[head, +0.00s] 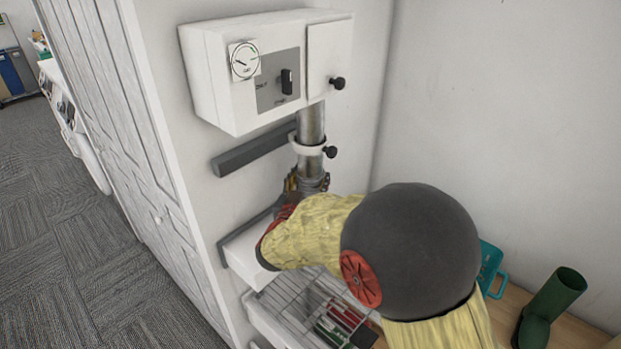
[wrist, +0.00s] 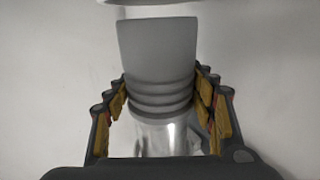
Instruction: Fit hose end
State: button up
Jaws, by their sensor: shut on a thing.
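My gripper (head: 308,188) is at the lower end of the upright metal pipe (head: 311,124), below the white box. In the wrist view my gripper (wrist: 160,100) has its yellow-padded fingers on both sides of a grey ribbed hose end (wrist: 157,55). A shiny metal part (wrist: 170,138) shows beneath the grey ribs. A white collar (head: 306,148) with a black knob (head: 330,152) goes around the pipe just above my gripper. My fingers and arm hide much of the hose end in the head view, so I cannot tell how it meets the pipe.
The white wall box (head: 215,85) carries a dial (head: 244,61), a black switch and a small door with a knob. A dark rail (head: 252,151) lies left of the pipe. Below are a white ledge (head: 247,250) and a wire basket (head: 290,297). A green boot (head: 552,305) stands right.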

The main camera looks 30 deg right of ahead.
jog(key=shift+f+b, duration=1.15)
jog(key=shift+f, duration=0.75)
jog(key=o, duration=1.3)
jog(key=shift+f, duration=0.1)
jog(key=v, duration=1.2)
jog(key=shift+w, duration=0.1)
